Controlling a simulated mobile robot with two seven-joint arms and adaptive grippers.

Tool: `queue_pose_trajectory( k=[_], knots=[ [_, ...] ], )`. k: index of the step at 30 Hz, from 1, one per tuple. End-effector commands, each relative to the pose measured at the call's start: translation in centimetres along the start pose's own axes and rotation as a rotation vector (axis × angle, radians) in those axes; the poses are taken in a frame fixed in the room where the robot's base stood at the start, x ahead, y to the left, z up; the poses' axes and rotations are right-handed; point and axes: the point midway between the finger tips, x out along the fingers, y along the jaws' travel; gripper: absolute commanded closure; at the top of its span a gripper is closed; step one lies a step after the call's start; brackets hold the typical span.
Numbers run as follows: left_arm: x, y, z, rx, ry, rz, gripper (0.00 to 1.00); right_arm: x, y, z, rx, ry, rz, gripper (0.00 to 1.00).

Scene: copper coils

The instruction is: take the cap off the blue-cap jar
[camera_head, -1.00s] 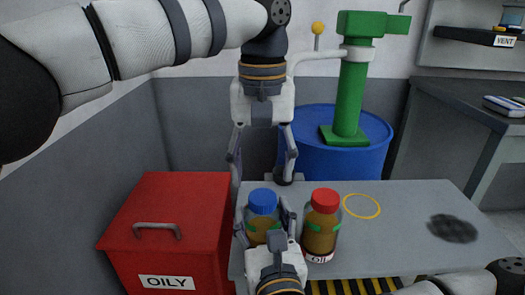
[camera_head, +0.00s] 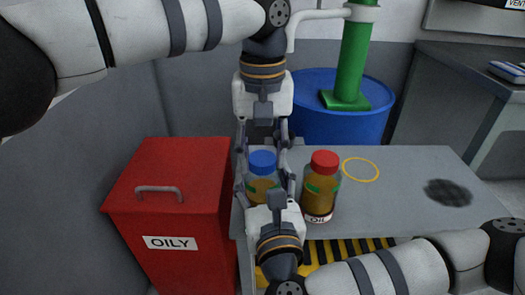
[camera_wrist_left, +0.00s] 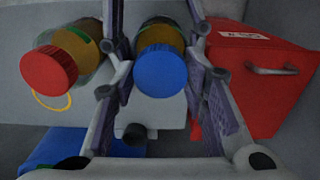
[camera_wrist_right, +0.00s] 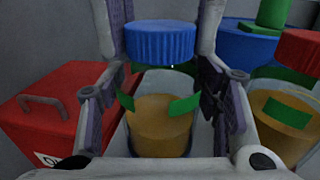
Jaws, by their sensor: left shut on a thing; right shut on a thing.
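The blue-cap jar (camera_head: 262,188) stands on the grey table and holds amber liquid. Its blue cap (camera_head: 262,161) is on top; it also shows in the left wrist view (camera_wrist_left: 163,69) and right wrist view (camera_wrist_right: 160,42). My left gripper (camera_head: 262,170) reaches down from above and is shut on the blue cap, one finger on each side. My right gripper (camera_head: 265,190) comes from the front and is shut on the jar's glass body below the cap. My right gripper hides part of the jar's lower front.
A red-cap jar marked OIL (camera_head: 321,190) stands close on the right. A red OILY bin (camera_head: 175,205) is to the left. A blue drum (camera_head: 350,120) with a green pump stands behind. The table (camera_head: 400,205) is clear on the right, with a yellow ring (camera_head: 361,169) and dark patch (camera_head: 448,193).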

Motion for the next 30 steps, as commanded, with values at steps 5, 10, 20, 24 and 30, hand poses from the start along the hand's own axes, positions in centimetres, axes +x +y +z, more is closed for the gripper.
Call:
queue_pose_trajectory(
  k=[5,10,20,24,30],
  knots=[
    [0.0,-0.09,-0.01,-0.372,0.0,-0.002,0.94,0.0,-0.05,-0.04,0.001,0.001,-0.002,1.0],
    [-0.05,-0.12,0.01,-1.017,0.001,-0.004,0.94,0.01,-0.07,-0.05,0.001,0.001,-0.002,1.0],
    [-0.15,-0.09,0.06,-2.288,0.004,-0.005,0.94,0.03,-0.1,-0.05,0.0,0.001,-0.003,1.0],
    [-0.16,-0.07,0.09,-2.829,0.005,-0.006,0.94,0.03,-0.11,-0.05,0.0,0.001,-0.003,1.0],
    [-0.23,-0.01,0.07,2.798,-0.003,0.003,0.94,0.04,-0.11,-0.05,0.0,0.001,-0.003,1.0]
  ],
)
